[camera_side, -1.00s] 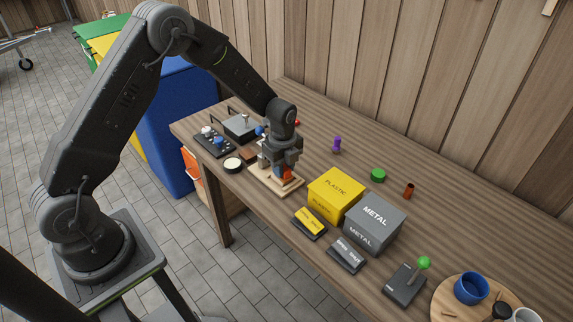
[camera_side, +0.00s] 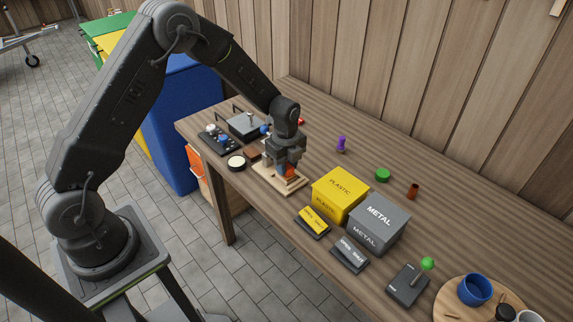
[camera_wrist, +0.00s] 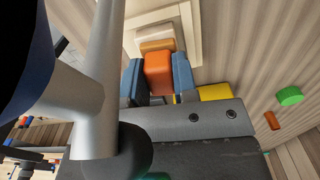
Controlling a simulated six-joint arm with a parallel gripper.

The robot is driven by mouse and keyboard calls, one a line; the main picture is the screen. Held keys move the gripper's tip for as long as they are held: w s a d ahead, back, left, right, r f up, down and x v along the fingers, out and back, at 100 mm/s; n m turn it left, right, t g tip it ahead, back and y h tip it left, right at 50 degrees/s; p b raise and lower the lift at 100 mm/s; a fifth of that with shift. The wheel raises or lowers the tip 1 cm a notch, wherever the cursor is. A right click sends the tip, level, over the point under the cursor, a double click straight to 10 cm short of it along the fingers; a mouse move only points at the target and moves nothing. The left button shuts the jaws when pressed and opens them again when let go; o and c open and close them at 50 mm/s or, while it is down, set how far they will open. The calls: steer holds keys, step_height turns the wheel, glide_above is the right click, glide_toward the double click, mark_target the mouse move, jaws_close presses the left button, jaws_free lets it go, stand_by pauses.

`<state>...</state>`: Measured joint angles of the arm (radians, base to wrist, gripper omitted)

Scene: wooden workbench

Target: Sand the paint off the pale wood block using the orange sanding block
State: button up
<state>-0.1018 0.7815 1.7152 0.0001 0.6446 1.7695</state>
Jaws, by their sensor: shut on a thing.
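The orange sanding block (camera_wrist: 158,74) is held between the blue-grey finger pads of my gripper (camera_wrist: 158,82) in the wrist view. In the side view my gripper (camera_side: 287,170) points down over a light wooden tray (camera_side: 264,178), with a bit of orange showing at the fingers. The pale wood block (camera_wrist: 155,32) lies in the tray, just beyond the sanding block in the wrist view, with a tan-orange band on its near part. Whether the sanding block touches it cannot be told. In the side view my gripper hides most of the pale block.
A yellow plastic bin (camera_side: 341,191) and a grey metal bin (camera_side: 379,222) stand right of the tray. A round white-topped pot (camera_side: 236,162) and a brown block (camera_side: 253,153) lie to its left. A purple piece (camera_side: 341,144) and green disc (camera_side: 383,175) stand behind, with bare bench between.

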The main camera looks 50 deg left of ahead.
steer(key=shift+d, duration=0.85)
steer(key=shift+d+r, duration=0.1)
steer(key=shift+d, duration=0.15)
steer(key=shift+r, duration=3.95)
